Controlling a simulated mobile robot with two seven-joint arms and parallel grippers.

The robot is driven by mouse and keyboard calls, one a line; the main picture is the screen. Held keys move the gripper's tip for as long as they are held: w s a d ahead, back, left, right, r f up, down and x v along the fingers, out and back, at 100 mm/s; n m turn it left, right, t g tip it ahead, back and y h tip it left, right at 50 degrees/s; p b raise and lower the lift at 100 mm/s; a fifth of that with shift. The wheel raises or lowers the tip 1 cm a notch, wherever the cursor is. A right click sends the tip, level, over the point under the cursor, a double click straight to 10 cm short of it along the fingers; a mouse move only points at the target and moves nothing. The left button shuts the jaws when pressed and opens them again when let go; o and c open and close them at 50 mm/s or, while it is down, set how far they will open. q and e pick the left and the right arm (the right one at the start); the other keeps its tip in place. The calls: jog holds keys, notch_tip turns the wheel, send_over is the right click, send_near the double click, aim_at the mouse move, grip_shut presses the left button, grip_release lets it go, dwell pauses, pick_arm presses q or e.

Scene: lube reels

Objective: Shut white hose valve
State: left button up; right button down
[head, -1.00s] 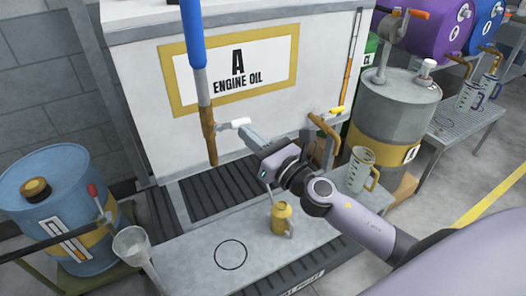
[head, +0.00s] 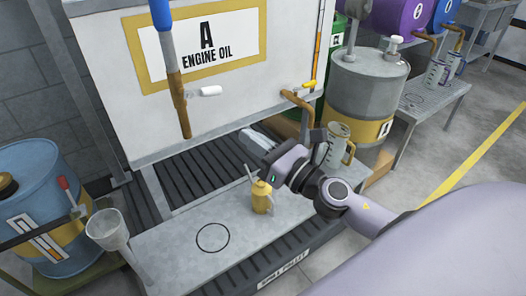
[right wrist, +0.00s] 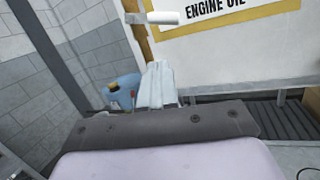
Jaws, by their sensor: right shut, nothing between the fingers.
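The white valve handle (head: 210,91) sticks out to the right, crosswise to the brass nozzle (head: 178,100) that hangs from the blue hose (head: 163,14) in front of the engine oil tank. The handle also shows at the top of the right wrist view (right wrist: 160,18), beyond the fingertips. My right gripper (head: 244,136) is shut and empty, below and to the right of the handle and apart from it. Its closed fingers show in the right wrist view (right wrist: 156,72). My left gripper is not in view.
A yellow-handled tap (head: 309,84) is on the tank's right side. A bench (head: 180,245) below bears a yellow oil can (head: 261,197); a clear jug (head: 337,145) stands behind my right arm. A funnel (head: 105,228) and blue drum (head: 40,200) are at left.

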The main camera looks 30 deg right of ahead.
jog(key=shift+b+v, duration=0.4)
jog(key=shift+v, duration=0.9)
